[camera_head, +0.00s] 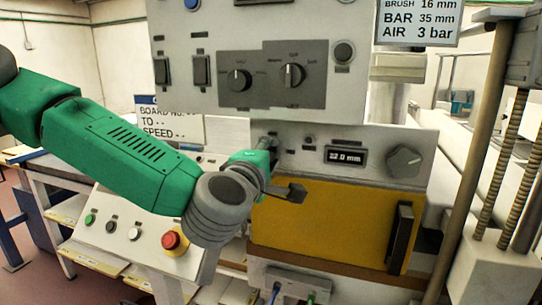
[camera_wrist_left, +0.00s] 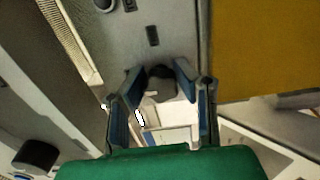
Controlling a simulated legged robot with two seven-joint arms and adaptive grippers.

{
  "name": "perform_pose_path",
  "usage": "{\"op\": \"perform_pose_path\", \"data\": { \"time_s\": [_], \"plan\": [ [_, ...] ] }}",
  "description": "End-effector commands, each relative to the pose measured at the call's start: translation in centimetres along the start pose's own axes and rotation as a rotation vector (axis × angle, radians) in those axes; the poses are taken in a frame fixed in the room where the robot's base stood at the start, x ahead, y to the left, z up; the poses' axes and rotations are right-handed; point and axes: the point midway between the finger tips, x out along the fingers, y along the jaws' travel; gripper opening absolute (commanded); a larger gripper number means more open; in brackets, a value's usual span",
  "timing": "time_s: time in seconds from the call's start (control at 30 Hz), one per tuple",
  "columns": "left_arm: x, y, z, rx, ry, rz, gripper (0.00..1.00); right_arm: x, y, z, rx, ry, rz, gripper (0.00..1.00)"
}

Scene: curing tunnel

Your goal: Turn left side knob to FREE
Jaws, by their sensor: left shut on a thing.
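A small dark knob (camera_wrist_left: 162,82) on the grey machine face shows in the left wrist view, between the two fingers of my left gripper (camera_wrist_left: 158,76). The fingers are closed in on its sides. In the head view my left gripper (camera_head: 280,172) is at the left end of the grey panel (camera_head: 350,142), above the yellow door's left part. There the wrist and fingers hide the knob. No FREE marking can be read, so I cannot tell the knob's setting. My right gripper is in neither view.
The panel has a display (camera_head: 346,156) reading 22.0 mm and a large knob (camera_head: 403,161) at right. A yellow door (camera_head: 330,228) with a dark handle is below. A red button (camera_head: 174,240) sits under my left arm. A post (camera_head: 484,125) stands at right.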

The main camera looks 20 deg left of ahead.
Motion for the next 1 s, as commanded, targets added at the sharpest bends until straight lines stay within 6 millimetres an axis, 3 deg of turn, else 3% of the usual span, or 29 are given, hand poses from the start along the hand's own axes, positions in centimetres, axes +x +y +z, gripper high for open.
{"op": "perform_pose_path", "data": {
  "time_s": [0.1,0.13,0.2,0.57,1.0],
  "plan": [
    [0.1,-0.2,-0.1,0.000,0.004,-0.005,0.00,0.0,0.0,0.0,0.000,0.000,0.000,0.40],
    [0.1,-0.2,-0.1,0.000,0.004,-0.005,0.28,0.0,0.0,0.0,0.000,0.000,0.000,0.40],
    [0.1,-0.2,-0.1,0.000,0.003,-0.005,0.47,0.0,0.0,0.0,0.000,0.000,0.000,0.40],
    [-0.5,-0.1,0.0,0.001,-0.001,-0.002,0.47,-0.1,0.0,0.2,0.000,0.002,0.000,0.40],
    [-6.7,-0.3,-0.2,0.000,0.000,-0.005,0.47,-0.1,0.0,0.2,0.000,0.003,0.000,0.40]
  ]
}}
